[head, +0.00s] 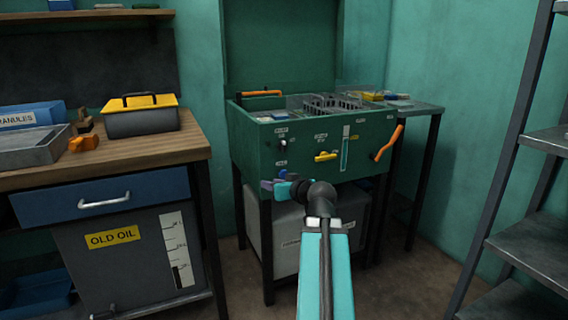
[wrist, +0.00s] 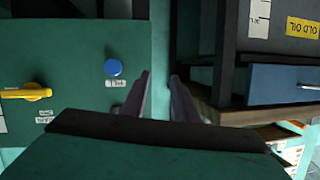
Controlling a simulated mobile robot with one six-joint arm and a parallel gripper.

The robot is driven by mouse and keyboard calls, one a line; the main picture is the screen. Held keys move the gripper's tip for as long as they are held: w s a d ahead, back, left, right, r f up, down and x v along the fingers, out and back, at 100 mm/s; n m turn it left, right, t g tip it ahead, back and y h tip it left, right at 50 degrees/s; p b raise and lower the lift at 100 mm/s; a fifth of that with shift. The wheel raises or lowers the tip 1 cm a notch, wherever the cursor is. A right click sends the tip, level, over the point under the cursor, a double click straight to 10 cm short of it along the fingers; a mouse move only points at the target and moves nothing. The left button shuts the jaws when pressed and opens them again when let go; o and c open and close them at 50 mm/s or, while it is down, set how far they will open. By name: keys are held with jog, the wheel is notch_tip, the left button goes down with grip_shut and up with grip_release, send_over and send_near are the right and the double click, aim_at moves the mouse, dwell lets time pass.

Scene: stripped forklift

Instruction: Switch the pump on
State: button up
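The green washer cabinet (head: 255,160) stands in the middle of the head view. Its front carries a small dark switch (head: 283,144) at upper left, a blue knob (head: 283,174) below it, a yellow lever (head: 325,156) and an orange handle (head: 389,143). The labels there are too small to read, so I cannot tell which control is the pump's. My gripper (head: 271,184) is near the lower left corner of this front. In the upside-down wrist view its fingers (wrist: 160,75) are apart with nothing between them; the blue knob (wrist: 113,68) is beside them, and the yellow lever (wrist: 27,93) is farther left.
A workbench (head: 95,165) with a yellow-lidded toolbox (head: 141,115) and a blue drawer (head: 100,197) stands to the left. Metal shelving (head: 530,210) stands at the right. A grey box (head: 285,240) sits under the washer. Some floor shows between the washer and shelving.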

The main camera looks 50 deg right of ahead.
jog(key=s+d+r+t+h+b, duration=0.2)
jog(key=s+d+r+b, duration=0.3)
jog(key=s+r, duration=0.3)
jog(key=shift+s+d+r+h+b, duration=0.25)
jog(key=shift+r+h+b, duration=0.05)
jog(key=shift+h+b, duration=0.45)
jog(key=shift+w+d+r+p, duration=0.1)
jog(key=shift+w+p, duration=0.25)
jog(key=shift+p, duration=0.45)
jog(key=p, duration=0.4)
send_near(284, 146)
jog(key=w, duration=0.1)
jog(key=shift+d+b+x, duration=0.1)
jog(key=shift+b+x, duration=0.15)
jog(key=shift+x, duration=1.55)
jog(key=shift+d+b+x, duration=0.15)
jog(key=shift+b+x, duration=0.1)
jog(key=shift+x, duration=1.6)
